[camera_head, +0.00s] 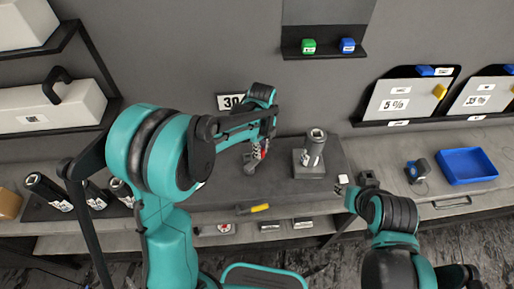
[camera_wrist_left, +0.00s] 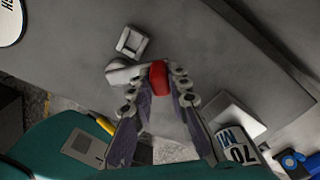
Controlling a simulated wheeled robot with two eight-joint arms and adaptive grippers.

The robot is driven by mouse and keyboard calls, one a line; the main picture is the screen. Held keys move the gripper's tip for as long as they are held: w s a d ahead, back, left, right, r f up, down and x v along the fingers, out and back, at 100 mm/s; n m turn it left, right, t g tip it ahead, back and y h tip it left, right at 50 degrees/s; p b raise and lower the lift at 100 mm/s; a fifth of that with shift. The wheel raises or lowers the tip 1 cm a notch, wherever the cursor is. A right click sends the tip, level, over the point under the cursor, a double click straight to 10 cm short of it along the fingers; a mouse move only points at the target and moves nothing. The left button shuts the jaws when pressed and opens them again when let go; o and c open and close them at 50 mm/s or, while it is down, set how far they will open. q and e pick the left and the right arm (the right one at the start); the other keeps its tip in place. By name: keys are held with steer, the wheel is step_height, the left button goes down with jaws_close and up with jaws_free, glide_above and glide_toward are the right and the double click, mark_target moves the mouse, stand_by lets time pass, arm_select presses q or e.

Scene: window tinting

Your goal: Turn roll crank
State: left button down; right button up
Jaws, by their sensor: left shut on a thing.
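In the head view my left gripper (camera_head: 261,150) is over the dark worktop, at a small grey crank (camera_head: 249,165) with a red handle. In the left wrist view my left gripper (camera_wrist_left: 157,92) has its fingers on either side of the red crank handle (camera_wrist_left: 158,76) and is shut on it. The grey crank arm (camera_wrist_left: 122,74) runs left from the handle.
A yellow-handled tool (camera_head: 259,208) lies at the front edge of the worktop. A blue tray (camera_head: 467,166) and a tape-like item (camera_head: 417,170) are on the right.

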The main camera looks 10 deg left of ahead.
arm_select(q)
steer(key=shift+s+d+m, duration=0.4)
steer(key=shift+d+m, duration=0.15)
steer(key=shift+m, duration=0.65)
steer(key=c, duration=1.4)
jaws_free()
steer(key=shift+c, duration=0.2)
step_height(320, 180, up, 12)
